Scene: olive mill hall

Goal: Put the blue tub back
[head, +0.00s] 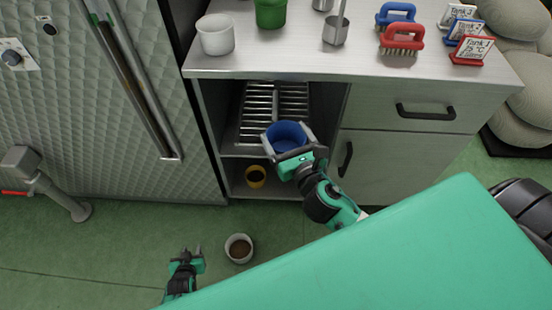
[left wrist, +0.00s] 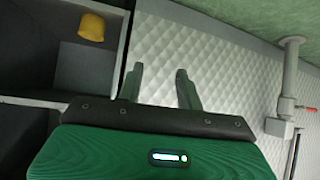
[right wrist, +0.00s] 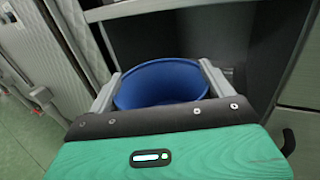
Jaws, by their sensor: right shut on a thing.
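The blue tub (head: 286,136) is upright in front of the open cabinet bay, at about the height of the slatted rack (head: 262,108). My right gripper (head: 289,133) is shut on the tub, one finger on each side of it. In the right wrist view the blue tub (right wrist: 162,84) sits between the fingers, with the dark bay behind it. I cannot tell whether the tub touches the rack. My left gripper (head: 191,250) is low over the floor, left of a white tub. Its fingers (left wrist: 160,80) are apart with nothing between them.
A yellow tub (head: 256,177) stands on the bay's lower shelf. A white tub (head: 238,248) with dark contents stands on the floor. The counter (head: 280,55) holds a white tub (head: 215,35), a green tub (head: 270,12), brushes and tank signs. A drawer handle (head: 426,112) juts out at right.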

